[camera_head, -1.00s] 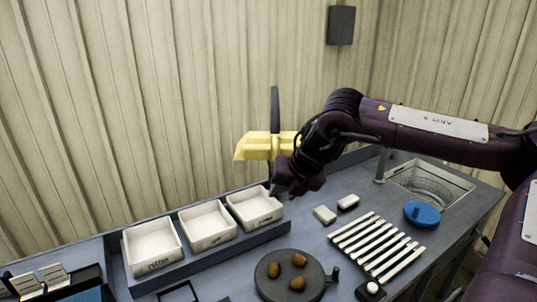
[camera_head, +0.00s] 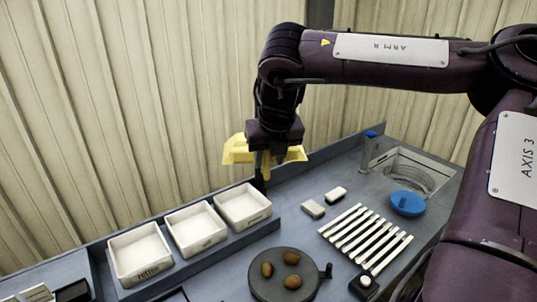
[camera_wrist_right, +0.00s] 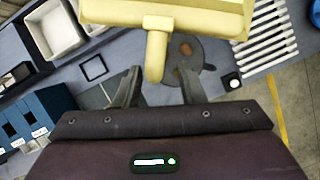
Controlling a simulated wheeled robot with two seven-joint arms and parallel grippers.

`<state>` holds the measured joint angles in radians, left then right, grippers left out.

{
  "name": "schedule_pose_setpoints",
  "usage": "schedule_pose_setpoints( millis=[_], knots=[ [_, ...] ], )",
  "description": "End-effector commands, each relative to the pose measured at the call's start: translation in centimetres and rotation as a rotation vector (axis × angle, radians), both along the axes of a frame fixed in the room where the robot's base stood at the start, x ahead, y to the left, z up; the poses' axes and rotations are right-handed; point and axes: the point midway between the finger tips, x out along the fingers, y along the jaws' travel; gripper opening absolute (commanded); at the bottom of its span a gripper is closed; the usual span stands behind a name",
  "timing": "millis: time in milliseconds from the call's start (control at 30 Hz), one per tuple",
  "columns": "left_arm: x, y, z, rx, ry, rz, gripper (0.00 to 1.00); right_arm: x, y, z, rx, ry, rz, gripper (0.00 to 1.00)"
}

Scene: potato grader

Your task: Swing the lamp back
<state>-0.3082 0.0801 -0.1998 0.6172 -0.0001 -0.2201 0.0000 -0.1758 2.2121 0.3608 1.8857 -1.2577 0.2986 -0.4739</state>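The lamp has a wide yellow shade (camera_head: 236,151) above the back of the bench, and its post is mostly hidden behind my right arm. My right gripper (camera_head: 262,170) points down in front of the shade and covers its middle. In the right wrist view, the shade (camera_wrist_right: 190,15) crosses the top, with a short yellow handle (camera_wrist_right: 156,58) sticking out toward me. The fingers of my right gripper (camera_wrist_right: 161,82) are apart, one on each side of the handle, with a visible gap on both sides. My left gripper is not in view.
White trays (camera_head: 168,276) stand in a row on the left. A dark turntable (camera_head: 258,287) holds brown potatoes at the front. White bars (camera_head: 365,238), a blue disc (camera_head: 407,204) and a basin (camera_head: 431,168) lie to the right. Two small blocks (camera_head: 312,208) sit mid-bench.

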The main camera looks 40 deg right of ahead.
Motion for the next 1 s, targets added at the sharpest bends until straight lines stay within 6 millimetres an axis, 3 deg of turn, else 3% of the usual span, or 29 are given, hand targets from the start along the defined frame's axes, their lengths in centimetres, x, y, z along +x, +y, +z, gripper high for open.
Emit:
schedule_pose_setpoints(
  millis=[167,400,700,1000],
  knots=[
    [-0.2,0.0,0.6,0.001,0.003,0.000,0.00,0.4,-0.2,-1.2,0.001,0.001,-0.001,0.36],
    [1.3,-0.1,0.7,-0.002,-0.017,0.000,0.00,0.5,-0.2,-1.4,0.000,-0.001,-0.001,0.36],
    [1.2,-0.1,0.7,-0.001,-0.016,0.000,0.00,0.5,-0.2,-1.4,0.000,-0.001,-0.001,0.00],
    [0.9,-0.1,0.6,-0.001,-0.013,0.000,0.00,0.5,-0.3,-1.3,0.000,-0.001,0.001,0.00]
  ],
)
